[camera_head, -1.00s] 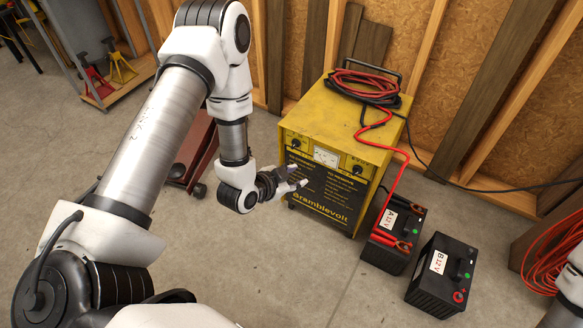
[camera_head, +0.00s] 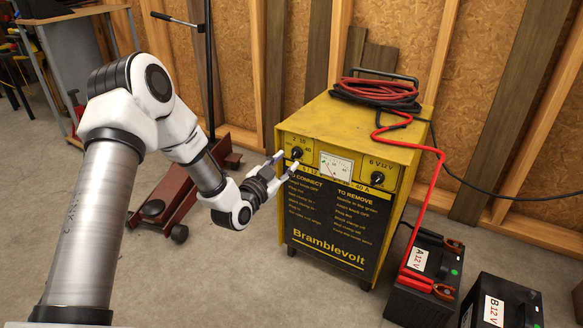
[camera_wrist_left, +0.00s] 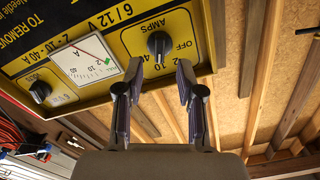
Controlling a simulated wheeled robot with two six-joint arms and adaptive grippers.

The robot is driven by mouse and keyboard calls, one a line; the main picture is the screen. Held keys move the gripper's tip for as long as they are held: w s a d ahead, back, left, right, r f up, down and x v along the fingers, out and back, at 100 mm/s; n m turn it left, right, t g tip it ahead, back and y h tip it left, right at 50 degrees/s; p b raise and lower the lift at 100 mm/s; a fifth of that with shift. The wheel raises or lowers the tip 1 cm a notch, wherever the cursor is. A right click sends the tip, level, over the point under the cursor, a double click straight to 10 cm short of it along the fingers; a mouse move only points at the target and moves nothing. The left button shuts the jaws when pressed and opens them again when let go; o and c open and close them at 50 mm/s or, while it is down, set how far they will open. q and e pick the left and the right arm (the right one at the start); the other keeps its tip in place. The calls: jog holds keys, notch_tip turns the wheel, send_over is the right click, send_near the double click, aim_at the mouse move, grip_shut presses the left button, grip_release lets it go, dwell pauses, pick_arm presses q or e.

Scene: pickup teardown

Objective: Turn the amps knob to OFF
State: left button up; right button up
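The amps knob (camera_head: 297,153) is a black dial at the upper left of the yellow Bramblevolt charger's front. In the left wrist view the amps knob (camera_wrist_left: 159,45) shows close up, with the OFF label to its right. My left gripper (camera_head: 285,163) is close in front of the knob. In the left wrist view my left gripper (camera_wrist_left: 160,75) is open and empty, its two fingers apart, with the knob just beyond the gap between the tips. I see no contact. My right gripper is not in view.
A meter (camera_head: 337,167) and a second black knob (camera_head: 377,178) sit right of the amps knob. Red cables lie on the charger (camera_head: 408,155). Battery A (camera_head: 425,275) and battery B (camera_head: 502,303) stand at right. A red floor jack (camera_head: 180,200) stands left.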

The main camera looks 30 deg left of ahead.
aim_at(294, 155)
pick_arm(q)
jog(key=w, duration=0.2)
jog(key=w+b, duration=0.1)
jog(key=shift+f, duration=0.25)
jog(key=shift+w+r, duration=0.2)
jog(key=shift+w, duration=0.3)
grip_shut()
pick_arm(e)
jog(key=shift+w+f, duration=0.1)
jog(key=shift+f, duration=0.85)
